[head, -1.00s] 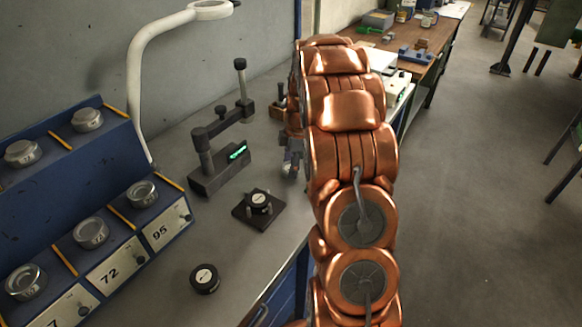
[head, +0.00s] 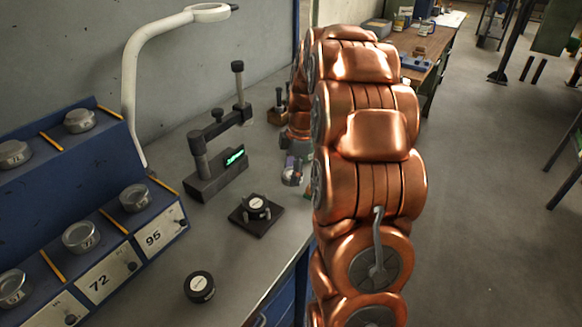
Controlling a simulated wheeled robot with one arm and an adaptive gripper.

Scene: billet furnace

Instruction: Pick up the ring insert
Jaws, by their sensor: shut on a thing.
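My gripper (head: 292,172) shows at the middle of the head view, small and partly hidden by my arm. It is shut on a small pale, silvery round thing (head: 291,180), which I take to be the ring insert. It is above the bench, right of the gauge stand with the green display (head: 216,178) and behind the black square plate (head: 245,222). The far side of the gripper and much of its hold are hidden.
A blue rack (head: 160,246) with several round silvery pieces stands at left. A black disc (head: 199,287) lies on the grey bench (head: 165,300). A white lamp arm (head: 130,100) rises behind.

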